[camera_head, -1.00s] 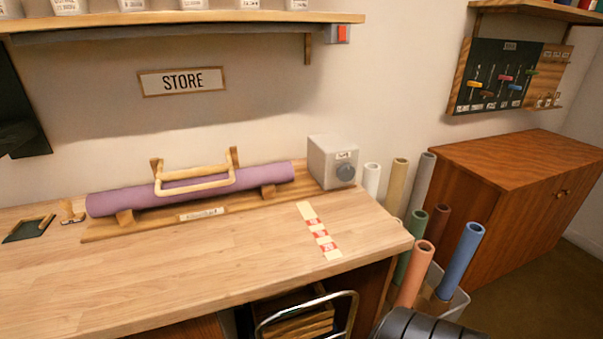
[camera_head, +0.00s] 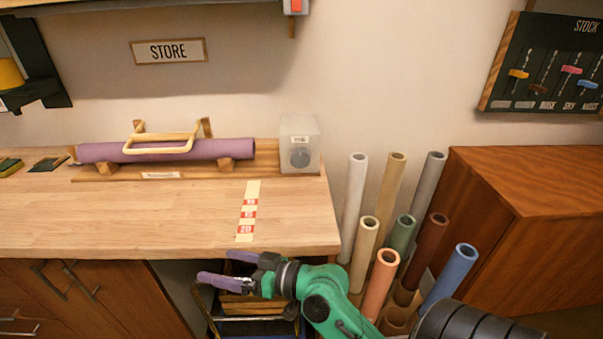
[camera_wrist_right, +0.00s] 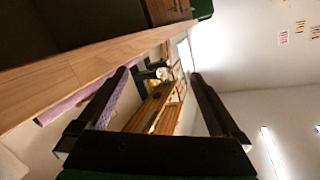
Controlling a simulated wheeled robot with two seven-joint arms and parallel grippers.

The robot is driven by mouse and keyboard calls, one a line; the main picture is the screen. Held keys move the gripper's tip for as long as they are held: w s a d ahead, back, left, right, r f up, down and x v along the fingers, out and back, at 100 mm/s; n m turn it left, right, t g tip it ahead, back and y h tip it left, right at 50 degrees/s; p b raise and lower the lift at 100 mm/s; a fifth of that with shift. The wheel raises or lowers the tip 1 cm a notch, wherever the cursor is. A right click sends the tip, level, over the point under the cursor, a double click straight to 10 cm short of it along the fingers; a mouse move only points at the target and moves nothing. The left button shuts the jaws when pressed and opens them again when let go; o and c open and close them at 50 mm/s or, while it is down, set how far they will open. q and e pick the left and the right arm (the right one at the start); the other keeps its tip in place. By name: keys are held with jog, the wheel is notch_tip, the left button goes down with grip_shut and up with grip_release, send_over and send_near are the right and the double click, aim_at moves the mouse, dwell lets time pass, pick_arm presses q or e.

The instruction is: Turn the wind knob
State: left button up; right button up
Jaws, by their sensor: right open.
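The wind knob (camera_head: 299,158) is a round dark grey dial on the front of a light grey box (camera_head: 305,130). The box stands at the back right end of the workbench, with a small label above the knob. My right gripper (camera_head: 222,267) is open and empty in front of the bench's front edge, below the bench top, well apart from the knob. In the right wrist view its two dark fingers (camera_wrist_right: 155,92) are spread wide with nothing between them. My left gripper is out of view.
A purple roll (camera_head: 175,150) lies on a wooden cradle left of the box. A red-marked strip (camera_head: 247,213) lies on the bench top (camera_head: 130,215). Several upright paper rolls (camera_head: 380,283) stand right of the bench, beside a wooden cabinet (camera_head: 500,190).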

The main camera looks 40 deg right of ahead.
aim_at(300, 161)
jog(key=w+d+r+m+t+h, duration=0.3)
jog(key=d+r+m+t+h, duration=0.85)
jog(key=m, duration=0.45)
jog(key=d+f+m+g+h, duration=0.1)
jog(key=d+m+g+h, duration=0.1)
jog(key=d+m+g, duration=0.1)
jog(key=d+f+m+g+h, duration=0.2)
jog(key=d+m+g+h, duration=0.1)
jog(key=d+m+g, duration=0.1)
jog(key=s+d+f+m+g+h, duration=0.1)
jog(key=d+f+m+g+h, duration=0.1)
jog(key=d+m+g+h, duration=0.1)
jog(key=shift+d+f+m+g+h, duration=0.25)
jog(key=shift+m+g, duration=0.1)
jog(key=shift+m, duration=0.45)
jog(key=p+x, duration=0.1)
jog(key=x, duration=1.3)
jog(key=shift+d, duration=0.1)
jog(key=c, duration=1.3)
